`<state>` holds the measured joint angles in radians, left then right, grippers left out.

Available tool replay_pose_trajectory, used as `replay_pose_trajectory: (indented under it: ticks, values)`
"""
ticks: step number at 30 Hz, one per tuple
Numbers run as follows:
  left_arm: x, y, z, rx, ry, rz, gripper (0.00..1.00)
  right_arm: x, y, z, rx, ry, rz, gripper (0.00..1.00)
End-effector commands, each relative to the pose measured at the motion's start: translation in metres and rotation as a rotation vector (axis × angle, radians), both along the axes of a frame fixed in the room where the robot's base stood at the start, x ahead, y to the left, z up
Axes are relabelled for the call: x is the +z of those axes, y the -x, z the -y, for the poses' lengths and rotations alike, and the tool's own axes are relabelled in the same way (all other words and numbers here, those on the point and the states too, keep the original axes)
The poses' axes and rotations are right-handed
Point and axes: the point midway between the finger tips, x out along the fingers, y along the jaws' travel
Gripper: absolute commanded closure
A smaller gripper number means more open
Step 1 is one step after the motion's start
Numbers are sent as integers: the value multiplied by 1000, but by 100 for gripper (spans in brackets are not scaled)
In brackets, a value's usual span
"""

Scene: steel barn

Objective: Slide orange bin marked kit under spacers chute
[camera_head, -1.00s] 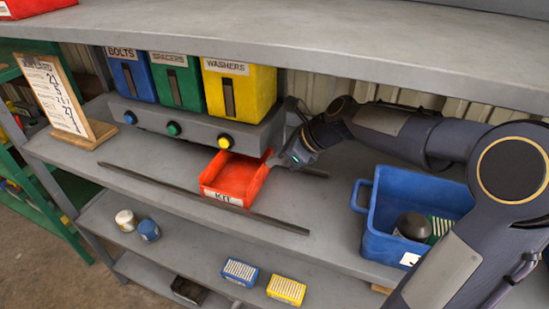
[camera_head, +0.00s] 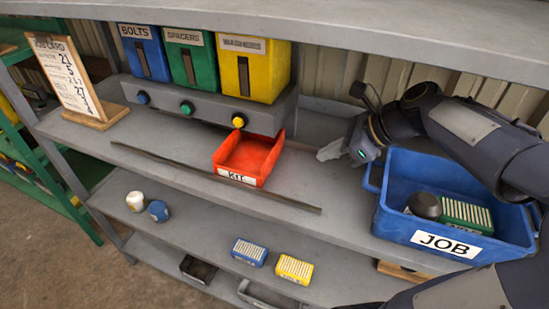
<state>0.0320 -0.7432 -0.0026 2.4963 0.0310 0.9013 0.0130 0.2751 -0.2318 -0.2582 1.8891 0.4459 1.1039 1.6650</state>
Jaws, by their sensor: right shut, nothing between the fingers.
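The orange-red bin marked KIT (camera_head: 233,177) sits on the shelf in front of the dispenser, below the yellow WASHERS chute (camera_head: 262,70) and its yellow button (camera_head: 238,121). It is right of the green SPACERS chute (camera_head: 206,67) and its green button (camera_head: 187,108). The bin looks empty. My right gripper (camera_head: 330,152) is shut and empty, to the right of the bin and clear of it, with its fingers pointing left. My left gripper is not in view.
A thin dark rail (camera_head: 215,177) runs along the shelf in front of the bin. A blue BOLTS chute (camera_head: 145,55) stands left of SPACERS. A job card stand (camera_head: 75,80) is at the left. A blue JOB bin (camera_head: 400,225) holding items stands right, near my right arm.

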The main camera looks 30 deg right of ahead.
Motion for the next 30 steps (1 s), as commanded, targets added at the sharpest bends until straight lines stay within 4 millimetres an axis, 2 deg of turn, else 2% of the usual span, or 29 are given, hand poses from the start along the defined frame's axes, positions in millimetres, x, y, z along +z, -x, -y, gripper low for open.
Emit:
replay_pose_trajectory:
  ticks: [13, 21, 30]
  values:
    - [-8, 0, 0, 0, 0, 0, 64, -66, -49, -43, 5, 0, -5, 100]
    - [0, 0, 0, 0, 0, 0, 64, -64, -76, -64, 2, 0, -3, 100]
    - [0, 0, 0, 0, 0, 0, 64, -64, -80, -68, 1, 0, 0, 100]
